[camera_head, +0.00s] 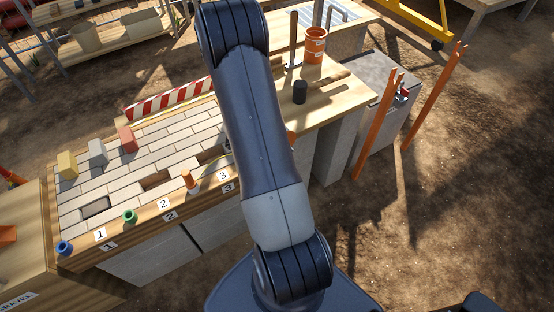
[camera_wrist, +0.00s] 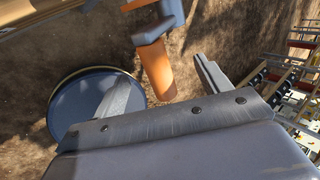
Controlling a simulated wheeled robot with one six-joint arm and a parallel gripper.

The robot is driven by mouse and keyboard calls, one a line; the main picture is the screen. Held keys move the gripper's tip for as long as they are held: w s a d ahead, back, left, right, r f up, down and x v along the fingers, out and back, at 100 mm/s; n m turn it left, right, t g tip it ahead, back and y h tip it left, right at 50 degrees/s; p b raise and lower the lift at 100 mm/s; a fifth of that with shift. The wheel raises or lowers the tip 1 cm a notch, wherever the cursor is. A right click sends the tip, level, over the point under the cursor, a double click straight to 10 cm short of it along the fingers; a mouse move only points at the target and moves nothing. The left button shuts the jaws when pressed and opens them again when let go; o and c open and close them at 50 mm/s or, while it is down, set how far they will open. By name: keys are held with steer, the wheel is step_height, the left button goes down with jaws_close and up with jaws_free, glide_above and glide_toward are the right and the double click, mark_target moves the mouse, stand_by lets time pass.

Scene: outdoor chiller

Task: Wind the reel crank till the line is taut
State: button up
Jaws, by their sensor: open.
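In the wrist view, my gripper (camera_wrist: 160,72) is open, with its two fingers well apart. An orange cylindrical grip (camera_wrist: 156,70), which looks like the crank's handle, shows in the gap between the fingers. Its upper end meets a blue piece (camera_wrist: 172,12). I cannot tell whether the grip is between the fingers or beyond them, but no finger is closed on it. A round blue disc (camera_wrist: 75,112), possibly part of the reel, is partly behind the left finger. In the head view, my arm hides the gripper and any reel. A thin pale line (camera_head: 208,158) runs over the pavers beside my arm.
A mallet (camera_head: 300,92) and an orange bucket (camera_head: 314,45) are on the wooden bench. Orange posts (camera_head: 378,125) stand right. Bare ground lies at lower right.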

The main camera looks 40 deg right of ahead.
steer(key=s+p+v, duration=0.1)
steer(key=p+v, duration=0.5)
steer(key=v, duration=0.1)
steer(key=shift+w, duration=0.5)
steer(key=v, duration=1)
steer(key=shift+a+r, duration=0.2)
steer(key=shift+r, duration=0.1)
steer(key=x, duration=1.1)
steer(key=shift+d+f+b, duration=0.2)
steer(key=shift+f+b, duration=0.05)
steer(key=shift+b, duration=0.05)
steer(key=shift+r, duration=0.1)
